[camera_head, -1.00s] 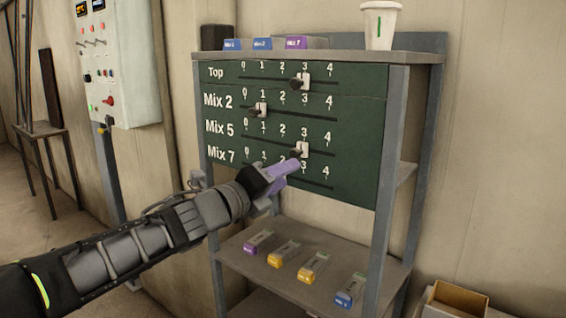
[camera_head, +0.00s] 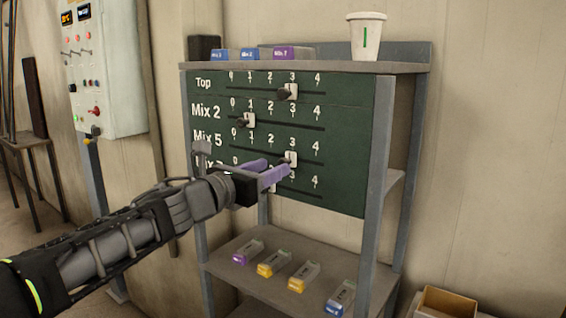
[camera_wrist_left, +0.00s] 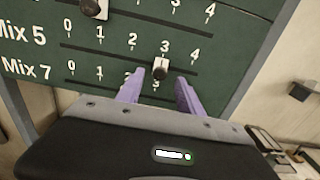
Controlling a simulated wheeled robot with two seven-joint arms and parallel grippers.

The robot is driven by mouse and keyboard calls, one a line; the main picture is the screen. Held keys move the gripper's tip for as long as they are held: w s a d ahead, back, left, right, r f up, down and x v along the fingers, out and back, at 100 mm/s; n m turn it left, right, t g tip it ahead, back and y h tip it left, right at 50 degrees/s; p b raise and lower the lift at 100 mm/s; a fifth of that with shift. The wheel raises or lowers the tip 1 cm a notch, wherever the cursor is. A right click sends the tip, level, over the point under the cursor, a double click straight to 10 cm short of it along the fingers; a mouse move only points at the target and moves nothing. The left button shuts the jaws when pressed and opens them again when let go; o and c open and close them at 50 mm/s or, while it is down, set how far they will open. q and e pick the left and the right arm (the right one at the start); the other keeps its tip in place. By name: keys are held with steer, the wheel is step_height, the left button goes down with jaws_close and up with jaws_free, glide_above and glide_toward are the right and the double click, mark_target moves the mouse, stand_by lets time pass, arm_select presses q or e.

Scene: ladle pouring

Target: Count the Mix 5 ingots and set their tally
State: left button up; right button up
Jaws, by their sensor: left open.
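The green tally board (camera_head: 345,150) has rows Top, Mix 2, Mix 5 and Mix 7, each numbered 0 to 4. The Mix 5 slider (camera_head: 291,158) stands at 3; it also shows in the left wrist view (camera_wrist_left: 161,68). The Top slider (camera_head: 290,91) is at 3 and the Mix 2 slider (camera_head: 246,120) at 1. The Mix 7 slider (camera_head: 273,187) is mostly hidden by my gripper. My left gripper (camera_head: 275,170) is open, its purple fingers around the Mix 5 knob in the wrist view; contact cannot be told. Ingots lie below: purple-ended (camera_head: 248,252), yellow-ended (camera_head: 274,263), yellow-ended (camera_head: 304,277), blue-ended (camera_head: 341,297).
The rack's top shelf (camera_head: 330,67) holds two blue-marked blocks (camera_head: 250,54), a purple-marked Mix 7 block (camera_head: 291,53) and a white cup (camera_head: 366,37). A rack post (camera_head: 376,150) stands right of the board. A cardboard box (camera_head: 445,304) is at lower right.

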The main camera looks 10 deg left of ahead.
mark_target(282, 163)
arm_select(q)
steer(key=x, duration=0.5)
steer(key=shift+w+d+p, duration=0.1)
steer(key=shift+w+p, duration=0.15)
steer(key=shift+p, duration=0.15)
jaws_close()
stand_by(1.0)
